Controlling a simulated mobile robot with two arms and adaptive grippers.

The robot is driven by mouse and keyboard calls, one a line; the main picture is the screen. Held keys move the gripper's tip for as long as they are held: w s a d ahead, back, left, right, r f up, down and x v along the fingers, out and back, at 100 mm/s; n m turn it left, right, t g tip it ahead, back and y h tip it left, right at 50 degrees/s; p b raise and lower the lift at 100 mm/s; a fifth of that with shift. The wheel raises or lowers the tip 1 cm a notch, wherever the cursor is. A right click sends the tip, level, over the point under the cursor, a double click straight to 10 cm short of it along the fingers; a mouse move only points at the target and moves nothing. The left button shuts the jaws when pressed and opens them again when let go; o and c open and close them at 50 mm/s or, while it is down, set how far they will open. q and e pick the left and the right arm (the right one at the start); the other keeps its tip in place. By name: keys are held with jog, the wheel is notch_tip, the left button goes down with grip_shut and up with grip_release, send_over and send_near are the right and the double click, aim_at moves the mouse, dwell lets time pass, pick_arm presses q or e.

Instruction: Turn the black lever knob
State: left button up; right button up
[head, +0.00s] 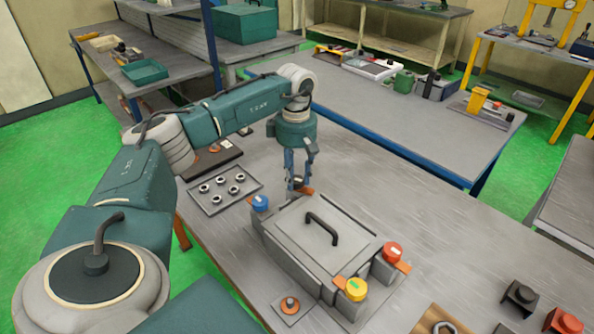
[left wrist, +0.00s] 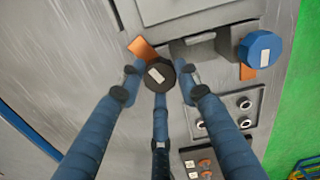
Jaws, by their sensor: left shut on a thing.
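The black lever knob (left wrist: 160,77) is round with a pale mark on top and an orange lever (left wrist: 142,49) beside it. It sits at the far corner of the grey lidded box (head: 290,238), partly hidden by fingers in the head view. My left gripper (head: 298,178) reaches down over it, its blue fingers shut around the knob. In the left wrist view the fingers (left wrist: 160,90) surround the knob from several sides. My right gripper is not in view.
The box has a lid with a black handle (head: 321,228). Blue (head: 260,203), red (head: 392,250) and yellow (head: 355,288) knobs sit at its other corners. A tray of metal rings (head: 222,189) lies left of it. The bench to the right is mostly clear.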

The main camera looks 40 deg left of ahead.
aim_at(294, 177)
pick_arm(q)
jog(key=shift+w+a+r+m, duration=0.1)
jog(key=shift+a+r+m, duration=0.15)
jog(key=shift+m, duration=0.65)
jog(key=shift+w+a+r+m, duration=0.1)
jog(key=shift+a+r+m, duration=0.1)
jog(key=shift+m, duration=0.7)
jog(key=o, duration=1.2)
jog(key=shift+c, duration=0.2)
jog(key=shift+s+f, duration=0.15)
jog(key=shift+f, duration=0.05)
jog(key=shift+d+r, duration=0.15)
jog(key=shift+r, duration=0.35)
notch_tip(294, 177, up, 11)
jog(key=shift+a, duration=0.2)
